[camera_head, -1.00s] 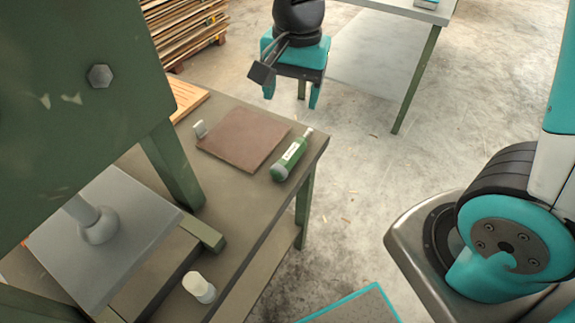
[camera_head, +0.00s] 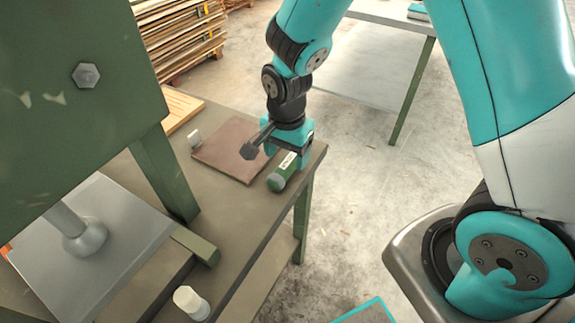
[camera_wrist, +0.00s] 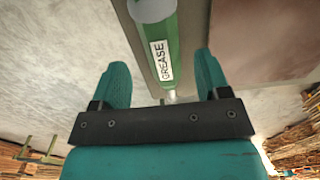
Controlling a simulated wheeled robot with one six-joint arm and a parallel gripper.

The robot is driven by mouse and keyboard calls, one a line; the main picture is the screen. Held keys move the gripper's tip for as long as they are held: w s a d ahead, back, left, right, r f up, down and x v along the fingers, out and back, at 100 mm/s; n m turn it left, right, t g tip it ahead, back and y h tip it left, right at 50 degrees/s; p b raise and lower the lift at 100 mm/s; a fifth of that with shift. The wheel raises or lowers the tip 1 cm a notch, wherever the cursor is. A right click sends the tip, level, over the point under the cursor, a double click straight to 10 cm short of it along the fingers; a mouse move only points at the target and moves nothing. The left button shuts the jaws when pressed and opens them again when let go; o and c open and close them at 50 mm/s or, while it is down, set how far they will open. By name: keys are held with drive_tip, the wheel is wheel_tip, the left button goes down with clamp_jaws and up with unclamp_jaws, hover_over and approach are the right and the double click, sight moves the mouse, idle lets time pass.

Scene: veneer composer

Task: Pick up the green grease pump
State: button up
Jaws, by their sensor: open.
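The green grease pump (camera_head: 282,174) lies on its side near the right edge of the workbench (camera_head: 240,228). My gripper (camera_head: 292,158) is over the pump's far end in the head view and hides that end. In the wrist view my gripper (camera_wrist: 160,78) is open, with one teal finger on each side of the pump's narrow nozzle end. The fingers look apart from the pump. I cannot tell how high they are above the bench.
A brown square panel (camera_head: 226,152) lies on the bench left of the pump. A small white object (camera_head: 194,137) is by its corner. A white-capped container (camera_head: 191,301) stands nearer. A green press frame (camera_head: 75,110) rises at left. Open floor lies right of the bench.

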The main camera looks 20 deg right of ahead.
sight(287, 161)
wheel_tip(287, 161, down, 4)
drive_tip(key=shift+w+d+f, duration=0.1)
drive_tip(key=shift+w+f, duration=0.05)
drive_tip(key=c, duration=1.1)
drive_tip(key=shift+c, duration=0.2)
wheel_tip(287, 161, up, 20)
drive_tip(key=p, duration=0.2)
drive_tip(key=shift+o, duration=1.2)
drive_tip(key=shift+c, duration=0.4)
